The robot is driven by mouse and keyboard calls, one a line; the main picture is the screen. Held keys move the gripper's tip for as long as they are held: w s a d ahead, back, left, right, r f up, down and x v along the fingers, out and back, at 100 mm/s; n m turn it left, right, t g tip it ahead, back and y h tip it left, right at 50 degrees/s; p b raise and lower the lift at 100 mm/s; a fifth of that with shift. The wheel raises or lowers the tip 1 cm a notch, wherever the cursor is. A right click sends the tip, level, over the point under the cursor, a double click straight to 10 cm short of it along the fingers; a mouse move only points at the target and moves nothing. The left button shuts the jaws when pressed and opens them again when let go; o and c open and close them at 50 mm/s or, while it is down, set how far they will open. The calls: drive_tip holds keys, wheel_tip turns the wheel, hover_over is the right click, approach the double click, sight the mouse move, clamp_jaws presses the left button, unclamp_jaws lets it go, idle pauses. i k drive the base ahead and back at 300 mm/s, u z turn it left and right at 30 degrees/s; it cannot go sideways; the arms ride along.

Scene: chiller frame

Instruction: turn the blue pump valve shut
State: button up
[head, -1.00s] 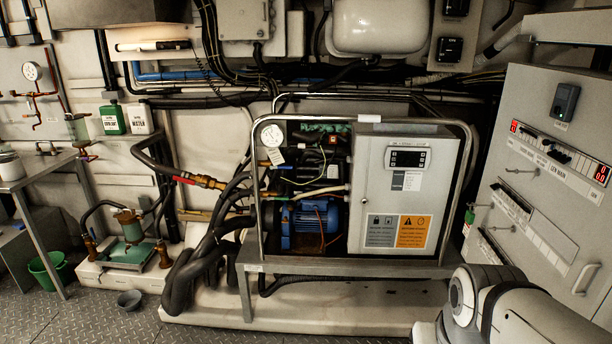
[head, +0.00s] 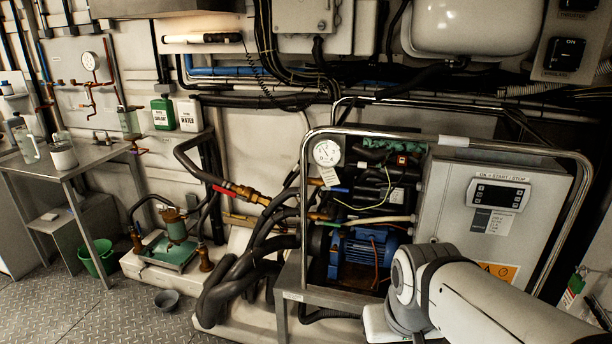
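The blue pump (head: 367,252) sits low inside the open left half of the chiller frame (head: 428,137). Above it and to the left, a small blue lever-like part (head: 338,189) sticks out by a brass fitting, below the round gauge (head: 327,152) and its hanging tag. It is small, and I cannot tell for sure whether it is the valve handle or how it is turned. A brass valve with a red part (head: 224,190) sits on the black hose left of the frame. My arm's links cover the lower right; my gripper is not in view.
The grey control box (head: 455,200) fills the frame's right half. Thick black hoses (head: 262,245) crowd the frame's left side.

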sight(332, 189)
drive_tip(key=u, duration=0.05)
drive_tip(key=i, duration=1.25)
drive_tip(key=z, duration=0.5)
drive_tip(key=k, duration=0.85)
drive_tip(key=z, duration=0.15)
drive_tip(key=i, duration=0.85)
drive_tip(key=u, duration=0.05)
